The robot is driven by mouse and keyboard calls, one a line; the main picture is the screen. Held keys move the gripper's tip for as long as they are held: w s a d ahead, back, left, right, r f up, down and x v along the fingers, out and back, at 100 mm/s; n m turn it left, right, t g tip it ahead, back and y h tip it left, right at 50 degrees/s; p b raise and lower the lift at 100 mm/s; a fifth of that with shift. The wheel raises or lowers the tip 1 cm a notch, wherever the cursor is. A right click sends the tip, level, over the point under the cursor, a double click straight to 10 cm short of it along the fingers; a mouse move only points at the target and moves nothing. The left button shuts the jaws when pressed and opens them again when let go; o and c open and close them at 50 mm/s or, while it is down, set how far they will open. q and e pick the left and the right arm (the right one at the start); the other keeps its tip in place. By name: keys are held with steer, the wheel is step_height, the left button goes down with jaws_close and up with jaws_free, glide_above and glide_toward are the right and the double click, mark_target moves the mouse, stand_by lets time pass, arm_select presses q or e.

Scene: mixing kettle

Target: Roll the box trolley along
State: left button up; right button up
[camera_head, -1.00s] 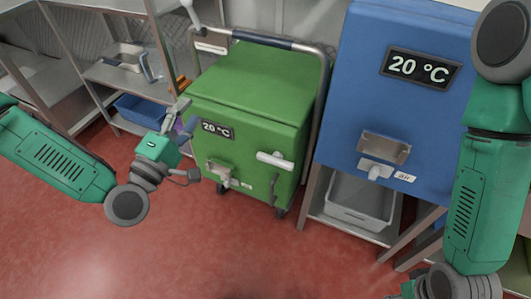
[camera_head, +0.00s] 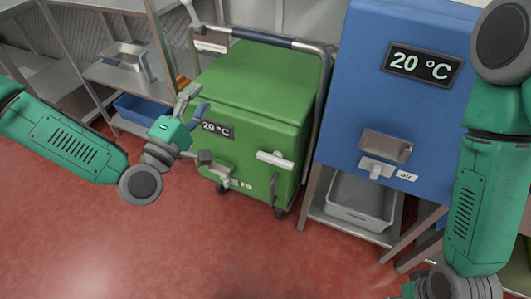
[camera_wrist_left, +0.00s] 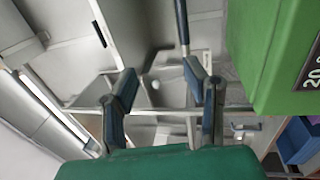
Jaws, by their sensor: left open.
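The box trolley (camera_head: 250,90) is a green box on castors with a "20 °C" display, a white front handle (camera_head: 275,160) and a grey and blue push bar (camera_head: 262,39) along its top back. It stands on the red floor, left of the blue cabinet. My left gripper (camera_head: 192,98) is open and empty in front of the trolley's left front edge, covering part of its display. In the left wrist view, the open fingers (camera_wrist_left: 163,88) point towards steel shelving, with the green box (camera_wrist_left: 268,50) at the right.
A blue cabinet (camera_head: 400,90) with a "20 °C" display stands close on the trolley's right, a grey tub (camera_head: 360,200) on its lower shelf. Steel shelving with a blue bin (camera_head: 140,108) is at the left. The red floor (camera_head: 230,250) in front is clear.

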arm_select(q)
steer(key=shift+f+b+x, duration=0.8)
steer(key=shift+b+x, duration=0.65)
steer(key=shift+x, duration=2.7)
steer(key=b, duration=0.9)
glide_toward(260, 41)
steer(key=shift+w+d+r, duration=0.8)
steer(key=shift+w+r, duration=0.3)
steer(key=shift+w, duration=0.9)
steer(key=shift+f+b+x, duration=0.2)
steer(key=shift+b+x, duration=0.75)
steer(key=shift+x, duration=0.2)
steer(key=shift+f+b+x, duration=0.25)
steer(key=shift+b+x, duration=0.7)
steer(key=shift+x, duration=0.15)
steer(key=shift+f+b+x, duration=0.2)
steer(key=shift+b+x, duration=0.75)
steer(key=shift+x, duration=0.2)
